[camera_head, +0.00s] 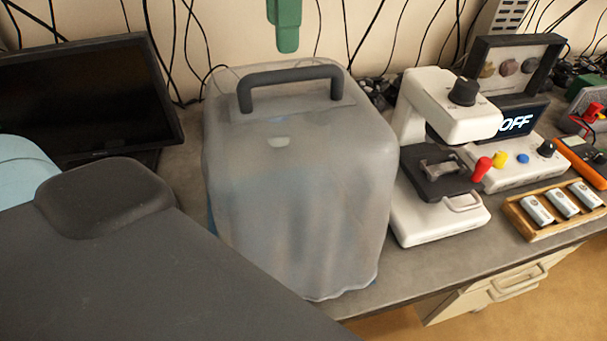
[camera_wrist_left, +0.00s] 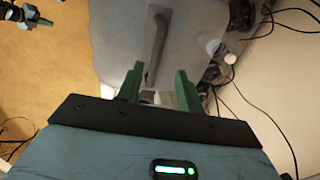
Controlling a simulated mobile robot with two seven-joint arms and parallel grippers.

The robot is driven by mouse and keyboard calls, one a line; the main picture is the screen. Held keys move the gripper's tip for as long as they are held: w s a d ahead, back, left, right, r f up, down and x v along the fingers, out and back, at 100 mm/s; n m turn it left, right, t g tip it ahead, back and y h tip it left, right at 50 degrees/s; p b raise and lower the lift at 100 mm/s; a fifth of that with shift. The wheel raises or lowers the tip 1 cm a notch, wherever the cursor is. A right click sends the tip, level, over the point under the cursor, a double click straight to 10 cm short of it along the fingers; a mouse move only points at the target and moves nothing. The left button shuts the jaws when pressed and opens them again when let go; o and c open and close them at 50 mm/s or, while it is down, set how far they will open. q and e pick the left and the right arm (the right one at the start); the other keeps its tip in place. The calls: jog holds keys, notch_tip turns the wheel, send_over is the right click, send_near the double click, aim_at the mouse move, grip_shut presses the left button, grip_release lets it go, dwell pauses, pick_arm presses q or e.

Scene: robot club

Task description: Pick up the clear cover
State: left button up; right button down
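The clear cover (camera_head: 295,190) is a cloudy, translucent box-shaped hood standing upright on the bench in the head view. A dark grey handle (camera_head: 290,76) arches over its top. My left gripper (camera_head: 286,45) shows only as a green finger at the top edge, above and apart from the handle. In the left wrist view, the left gripper (camera_wrist_left: 158,85) has its two green fingers apart with nothing between them, and the handle (camera_wrist_left: 157,45) lies beyond the fingertips. My right gripper (camera_wrist_left: 30,14) shows small at the top left corner there; its fingers are unclear.
A white microscope-like device (camera_head: 440,150) stands close to the cover's right. Beyond it are a panel reading OFF (camera_head: 515,122) and a wooden tray (camera_head: 545,215) with white blocks. A dark monitor (camera_head: 90,95) stands to the left. Cables hang on the wall behind.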

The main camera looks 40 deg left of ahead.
aim_at(284, 71)
pick_arm(q)
jog(key=shift+a+f, duration=0.15)
jog(key=shift+f, duration=0.25)
jog(key=shift+w+a+f, duration=0.1)
jog(key=shift+w+f, duration=0.1)
jog(key=shift+f, duration=1.5)
jog(key=shift+w+a+f, duration=0.1)
jog(key=shift+w+f, duration=0.05)
jog(key=shift+f, duration=1.55)
grip_shut()
